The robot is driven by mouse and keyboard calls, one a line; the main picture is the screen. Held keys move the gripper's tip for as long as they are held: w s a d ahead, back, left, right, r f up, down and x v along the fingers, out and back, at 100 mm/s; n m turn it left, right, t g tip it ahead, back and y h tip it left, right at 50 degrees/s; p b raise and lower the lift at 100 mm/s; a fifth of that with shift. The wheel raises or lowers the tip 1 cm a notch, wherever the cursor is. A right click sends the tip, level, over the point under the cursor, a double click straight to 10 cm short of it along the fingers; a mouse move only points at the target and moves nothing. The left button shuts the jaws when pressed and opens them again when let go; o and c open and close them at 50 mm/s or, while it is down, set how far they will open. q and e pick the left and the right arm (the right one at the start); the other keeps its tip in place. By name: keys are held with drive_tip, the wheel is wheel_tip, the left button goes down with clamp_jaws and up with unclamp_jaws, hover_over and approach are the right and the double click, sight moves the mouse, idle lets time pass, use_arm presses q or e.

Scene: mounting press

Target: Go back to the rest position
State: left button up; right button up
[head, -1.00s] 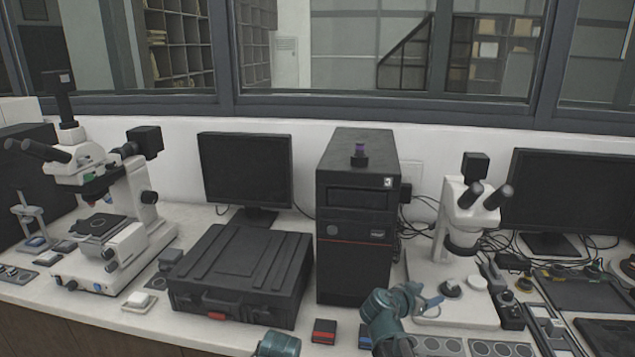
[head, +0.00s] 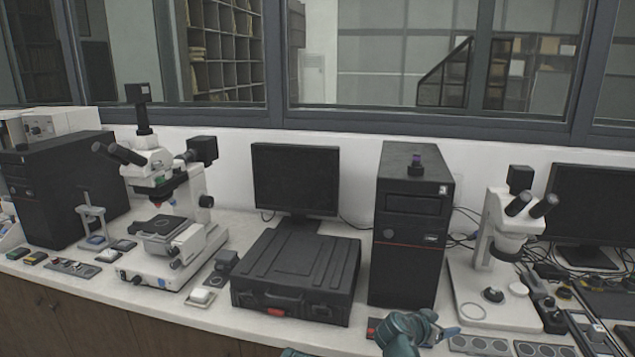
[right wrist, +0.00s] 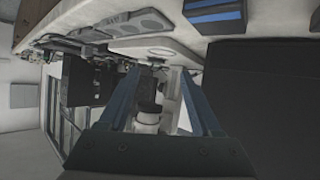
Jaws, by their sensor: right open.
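My right arm's teal end shows at the bottom of the head view, with its gripper (head: 440,332) in front of the black computer tower. In the right wrist view the two blue fingers of this gripper (right wrist: 158,76) stand apart with nothing held between them. A white microscope shows beyond them. My left gripper is not in view. A small grey hand press (head: 91,222) stands at the left of the bench, between a black box and the large microscope.
The bench (head: 170,322) carries a large white microscope (head: 178,250), a black case (head: 295,272), the tower (head: 412,225), and a second microscope (head: 495,312) with a grey holed plate (head: 480,345) before it. Monitors stand behind. A strip of bare bench lies along the front.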

drive_tip(key=s+a+f+n+g+y+p, duration=0.2)
drive_tip(key=s+a+f+n+g+y, duration=0.1)
drive_tip(key=s+a+n, duration=0.4)
drive_tip(key=s+a+f+n+g+y+p, duration=0.2)
drive_tip(key=s+a+f+n+g+y, duration=0.2)
drive_tip(key=s+a, duration=0.9)
drive_tip(key=a+n+y, duration=0.2)
drive_tip(key=a, duration=0.3)
drive_tip(key=shift+s+a+n+p, duration=0.25)
drive_tip(key=shift+a+n+p, duration=0.05)
drive_tip(key=shift+n+p, duration=0.1)
